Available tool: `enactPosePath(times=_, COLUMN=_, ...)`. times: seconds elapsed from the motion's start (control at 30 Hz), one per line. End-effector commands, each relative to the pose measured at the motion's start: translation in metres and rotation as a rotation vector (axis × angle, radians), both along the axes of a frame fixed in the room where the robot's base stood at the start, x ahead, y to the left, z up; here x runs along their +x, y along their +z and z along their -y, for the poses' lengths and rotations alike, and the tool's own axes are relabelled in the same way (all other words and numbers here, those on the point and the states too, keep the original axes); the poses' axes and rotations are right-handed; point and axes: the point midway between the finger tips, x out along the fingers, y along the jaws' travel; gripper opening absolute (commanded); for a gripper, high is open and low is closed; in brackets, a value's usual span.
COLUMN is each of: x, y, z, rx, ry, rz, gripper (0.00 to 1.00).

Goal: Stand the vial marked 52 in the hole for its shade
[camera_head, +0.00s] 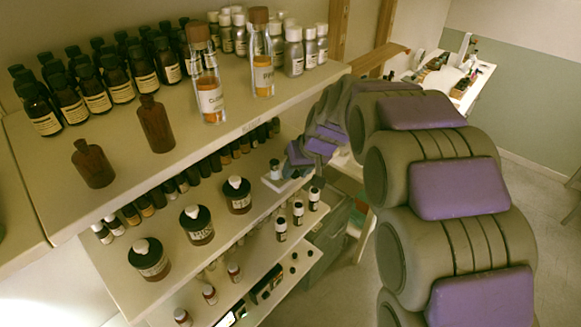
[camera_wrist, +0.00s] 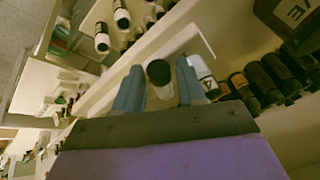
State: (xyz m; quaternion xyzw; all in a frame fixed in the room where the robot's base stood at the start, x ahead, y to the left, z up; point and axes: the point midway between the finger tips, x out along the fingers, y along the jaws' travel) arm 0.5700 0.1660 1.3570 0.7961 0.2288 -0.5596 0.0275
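In the wrist view, a small vial (camera_wrist: 159,74) with a dark end and a paler part sits between the two blue fingers of my gripper (camera_wrist: 159,82). In the head view, my gripper (camera_head: 296,160) is at the right end of the middle shelf, beside a small pale stand (camera_head: 275,184). A white-labelled vial (camera_head: 275,169) shows at this stand. A white-labelled vial also shows behind the right finger in the wrist view (camera_wrist: 199,72). The stand's holes cannot be made out.
Three dark jars (camera_head: 196,225) stand on the middle shelf, with rows of small vials behind them. Several black-capped vials (camera_head: 281,229) stand to the right, below my gripper. The upper shelf (camera_head: 200,140) holds many bottles and overhangs the middle shelf.

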Motion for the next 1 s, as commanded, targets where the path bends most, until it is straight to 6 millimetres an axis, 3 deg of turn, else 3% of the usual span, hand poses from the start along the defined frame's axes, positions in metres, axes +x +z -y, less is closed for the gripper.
enactPosePath(times=0.47, x=0.0, y=0.0, z=0.0, rx=0.0, ry=-0.001, rz=0.0, gripper=0.0)
enactPosePath(times=0.77, x=0.0, y=0.001, z=0.0, rx=0.0, ry=-0.001, rz=0.0, gripper=0.0)
enactPosePath(times=1.0, x=0.0, y=0.015, z=0.0, rx=0.001, ry=0.0, rz=0.001, gripper=0.0)
